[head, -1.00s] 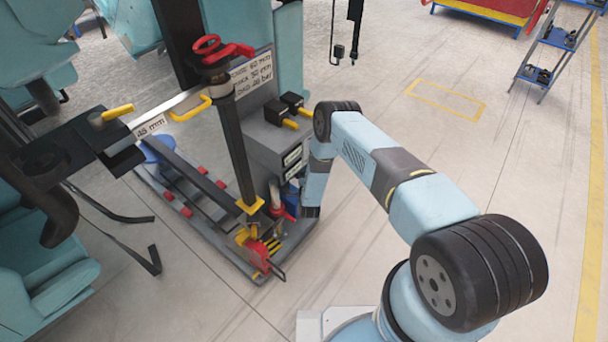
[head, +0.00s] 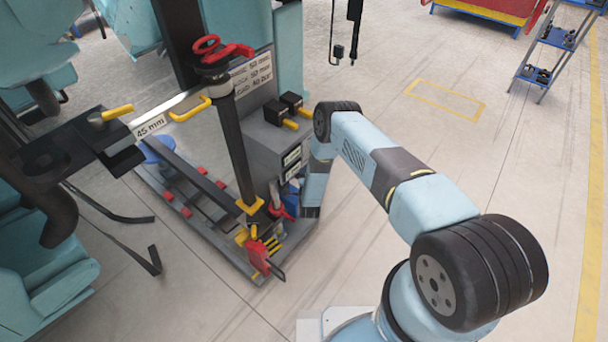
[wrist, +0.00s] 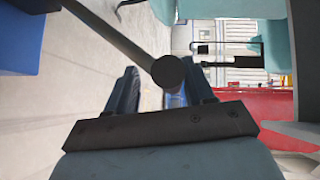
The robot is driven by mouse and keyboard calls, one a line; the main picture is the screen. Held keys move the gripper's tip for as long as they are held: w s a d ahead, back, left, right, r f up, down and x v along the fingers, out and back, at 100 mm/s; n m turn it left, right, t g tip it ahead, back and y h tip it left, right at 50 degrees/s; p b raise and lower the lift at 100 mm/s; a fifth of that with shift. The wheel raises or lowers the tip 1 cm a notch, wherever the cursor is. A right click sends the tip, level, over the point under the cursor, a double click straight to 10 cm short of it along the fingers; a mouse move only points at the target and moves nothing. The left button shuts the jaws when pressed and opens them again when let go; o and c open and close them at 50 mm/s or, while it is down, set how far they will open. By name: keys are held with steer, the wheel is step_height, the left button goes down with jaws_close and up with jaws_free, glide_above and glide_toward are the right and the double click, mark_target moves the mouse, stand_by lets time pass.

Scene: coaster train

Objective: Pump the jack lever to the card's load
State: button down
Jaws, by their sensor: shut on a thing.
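In the wrist view a dark round-ended rod, which looks like the jack lever (wrist: 118,34), runs in from the upper left and ends between the fingers. My gripper (wrist: 162,82) is shut on it. In the head view the gripper is hidden or hard to make out behind the jack stand and my wrist. The jack's dark post (head: 235,150) stands upright with a red handle (head: 222,52) on top and a yellow collar at its foot. A red part (head: 259,257) sits at the base. The white card (head: 252,74) shows small print with mm and bar values.
A grey cabinet (head: 272,140) with black, yellow-handled blocks stands behind the post. A 45 mm label (head: 150,126) is on the bar at left. Teal seats (head: 45,290) crowd the left. Open floor (head: 420,150) lies to the right, with a blue shelf rack (head: 552,45) far right.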

steer(key=s+d+f, duration=0.4)
steer(key=f, duration=0.4)
steer(key=c, duration=1.1)
jaws_free()
steer(key=shift+c, duration=0.2)
steer(key=o, duration=0.6)
steer(key=shift+w+d, duration=0.1)
steer(key=shift+d, duration=0.2)
steer(key=shift+o, duration=0.2)
steer(key=s+d+r, duration=0.1)
steer(key=s, duration=1.2)
steer(key=shift+s+d+r, duration=0.25)
steer(key=shift+s+r, duration=0.05)
